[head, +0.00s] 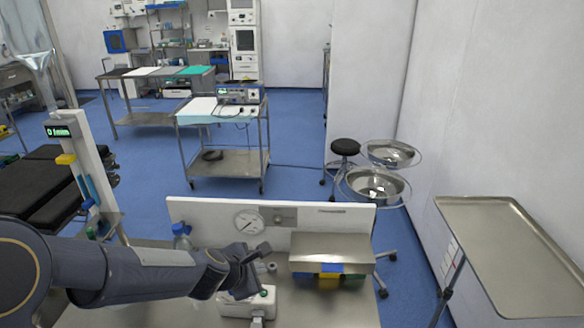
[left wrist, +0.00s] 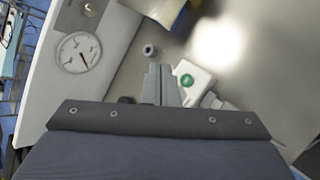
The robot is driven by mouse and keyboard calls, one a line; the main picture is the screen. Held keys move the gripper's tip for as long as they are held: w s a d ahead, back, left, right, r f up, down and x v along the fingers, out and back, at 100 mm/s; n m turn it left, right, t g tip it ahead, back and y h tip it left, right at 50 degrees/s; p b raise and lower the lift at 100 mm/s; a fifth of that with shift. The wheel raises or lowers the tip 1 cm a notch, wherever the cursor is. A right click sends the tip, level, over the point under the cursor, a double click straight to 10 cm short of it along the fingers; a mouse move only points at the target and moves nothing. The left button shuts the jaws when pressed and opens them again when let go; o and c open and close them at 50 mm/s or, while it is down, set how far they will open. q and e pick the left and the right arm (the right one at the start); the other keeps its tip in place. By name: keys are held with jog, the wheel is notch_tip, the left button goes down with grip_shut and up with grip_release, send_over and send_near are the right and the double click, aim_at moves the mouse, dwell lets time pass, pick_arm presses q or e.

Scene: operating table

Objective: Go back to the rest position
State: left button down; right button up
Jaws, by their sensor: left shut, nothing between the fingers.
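My left arm comes in from the left in the head view, and its gripper (head: 262,250) hangs over the metal table (head: 330,308). In the left wrist view the fingers (left wrist: 160,84) are shut together with nothing between them. A white device with a green button (head: 250,301) sits on the table just below the gripper; it also shows in the left wrist view (left wrist: 191,82), right beside the fingertips. Whether the fingers touch it is hard to tell. My right gripper is not in view.
A steel box (head: 331,252) stands right of the gripper, with coloured items under it. A blue-capped bottle (head: 181,236) is partly behind my arm. A white back panel with a round gauge (head: 249,222) edges the table. A steel tray stand (head: 510,245) is at right.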

pick_arm(q)
jog(key=s+a+r+m+h, duration=0.2)
jog(key=s+r+m, duration=0.3)
jog(key=s+r, duration=0.1)
jog(key=s+a+m+g+y, duration=0.1)
jog(key=s+a+m, duration=0.2)
jog(key=s+m, duration=0.4)
jog(key=s+a+m+g+y, duration=0.1)
jog(key=s+a+m, duration=0.3)
jog(key=s+m, duration=0.4)
jog(key=s, duration=0.6)
jog(key=shift+s+a+g, duration=0.2)
jog(key=shift+g, duration=0.2)
